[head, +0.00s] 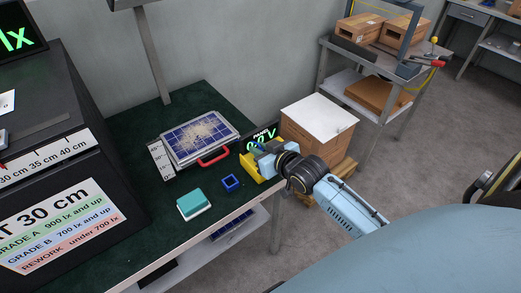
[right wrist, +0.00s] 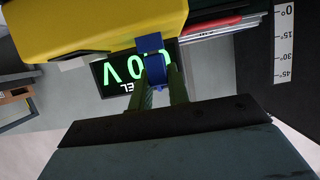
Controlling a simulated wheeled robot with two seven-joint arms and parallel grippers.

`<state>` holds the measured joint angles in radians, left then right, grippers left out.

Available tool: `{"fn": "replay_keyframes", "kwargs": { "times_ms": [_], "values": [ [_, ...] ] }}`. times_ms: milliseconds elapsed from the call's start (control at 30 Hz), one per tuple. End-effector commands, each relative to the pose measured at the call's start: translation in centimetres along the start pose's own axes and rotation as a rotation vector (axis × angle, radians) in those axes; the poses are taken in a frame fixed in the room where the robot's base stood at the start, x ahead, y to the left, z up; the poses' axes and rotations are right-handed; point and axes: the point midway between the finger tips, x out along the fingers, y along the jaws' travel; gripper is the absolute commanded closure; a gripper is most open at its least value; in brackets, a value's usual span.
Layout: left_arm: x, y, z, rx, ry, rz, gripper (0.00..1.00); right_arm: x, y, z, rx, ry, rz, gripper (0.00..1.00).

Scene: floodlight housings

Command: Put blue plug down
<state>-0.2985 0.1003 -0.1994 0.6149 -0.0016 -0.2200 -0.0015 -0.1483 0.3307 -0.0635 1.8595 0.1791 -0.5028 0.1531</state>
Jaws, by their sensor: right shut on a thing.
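The blue plug (right wrist: 152,48) is between the two fingers of my right gripper (right wrist: 160,88), which are shut on it. In the right wrist view it is in front of the green-digit display (right wrist: 110,75) and by the edge of a yellow housing (right wrist: 85,22); whether it touches the housing I cannot tell. In the head view my right gripper (head: 264,158) is over the yellow housing (head: 252,170) at the table's right end and hides part of it. A blue square ring (head: 231,183) lies on the green table, left of the gripper. My left gripper is not in view.
A solar panel (head: 200,138) with a red handle (head: 214,157) and an angle scale (head: 158,160) stands behind the ring. A teal and white block (head: 194,203) lies at the front. Bare green surface (head: 130,225) lies left of the block.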

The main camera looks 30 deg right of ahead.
Motion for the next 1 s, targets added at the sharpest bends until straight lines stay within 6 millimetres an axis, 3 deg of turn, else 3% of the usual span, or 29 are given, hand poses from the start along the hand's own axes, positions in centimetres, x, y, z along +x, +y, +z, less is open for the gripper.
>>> {"fn": "replay_keyframes", "kwargs": {
  "times_ms": [200, 233, 367, 733, 1000],
  "values": [
    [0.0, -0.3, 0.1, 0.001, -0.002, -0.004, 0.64, 0.1, 0.0, 0.2, 0.0, 0.0, 0.0, 1.0],
    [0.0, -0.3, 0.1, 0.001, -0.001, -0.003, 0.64, 0.1, 0.0, 0.2, 0.0, 0.001, 0.0, 0.79],
    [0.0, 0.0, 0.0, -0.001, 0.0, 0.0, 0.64, 0.1, 0.0, 0.2, 0.0, 0.0, 0.0, 0.62],
    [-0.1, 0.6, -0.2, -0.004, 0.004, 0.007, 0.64, -0.2, 0.0, -0.1, 0.0, -0.001, 0.0, 0.61],
    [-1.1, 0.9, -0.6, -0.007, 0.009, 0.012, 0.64, -4.6, 0.0, -0.1, -0.001, -0.004, 0.0, 0.61]
  ]
}}
